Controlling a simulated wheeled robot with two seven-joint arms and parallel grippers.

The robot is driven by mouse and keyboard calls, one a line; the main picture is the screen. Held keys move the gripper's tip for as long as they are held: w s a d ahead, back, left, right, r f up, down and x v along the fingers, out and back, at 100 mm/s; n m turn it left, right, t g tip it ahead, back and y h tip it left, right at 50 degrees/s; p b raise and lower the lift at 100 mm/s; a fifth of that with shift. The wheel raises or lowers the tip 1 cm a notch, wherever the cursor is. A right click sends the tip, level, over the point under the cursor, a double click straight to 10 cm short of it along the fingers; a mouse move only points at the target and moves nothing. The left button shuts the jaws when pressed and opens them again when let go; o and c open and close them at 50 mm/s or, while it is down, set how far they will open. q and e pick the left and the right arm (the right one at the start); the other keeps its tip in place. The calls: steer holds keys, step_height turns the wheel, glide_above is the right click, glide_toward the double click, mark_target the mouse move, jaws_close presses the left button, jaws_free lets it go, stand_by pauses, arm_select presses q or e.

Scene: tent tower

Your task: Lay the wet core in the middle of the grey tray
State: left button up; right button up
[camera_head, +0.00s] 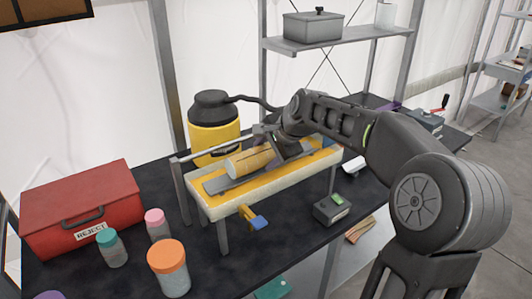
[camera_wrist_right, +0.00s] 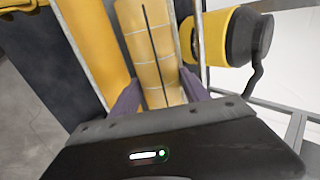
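The wet core (camera_head: 250,160), a pale yellow cylinder with a dark line along it, lies lengthwise over the grey tray (camera_head: 217,187). Whether it touches the tray or hangs just above it cannot be told. My right gripper (camera_head: 277,142) is at the core's right part, coming from above and behind. In the right wrist view the core (camera_wrist_right: 152,45) runs between the two purple fingers of my right gripper (camera_wrist_right: 160,88), which sit close against its sides. The gripper's arm hides the tray's right part. My left gripper is not in view.
The tray is on a raised yellow-topped stand (camera_head: 225,206) on the dark table. A yellow canister (camera_head: 214,135) with a hose stands behind it. A red REJECT box (camera_head: 80,208) and several lidded jars (camera_head: 168,268) are at left. A small grey device (camera_head: 332,209) sits at front right.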

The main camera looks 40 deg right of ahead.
steer(key=shift+o, duration=0.9)
steer(key=shift+s+f, duration=0.3)
steer(key=shift+f, duration=0.2)
steer(key=v, duration=0.4)
steer(key=b+v, duration=0.1)
steer(key=v, duration=0.2)
steer(key=shift+w+r, duration=0.25)
steer(key=shift+r, duration=0.1)
steer(key=shift+s+r, duration=0.2)
steer(key=shift+r, duration=0.3)
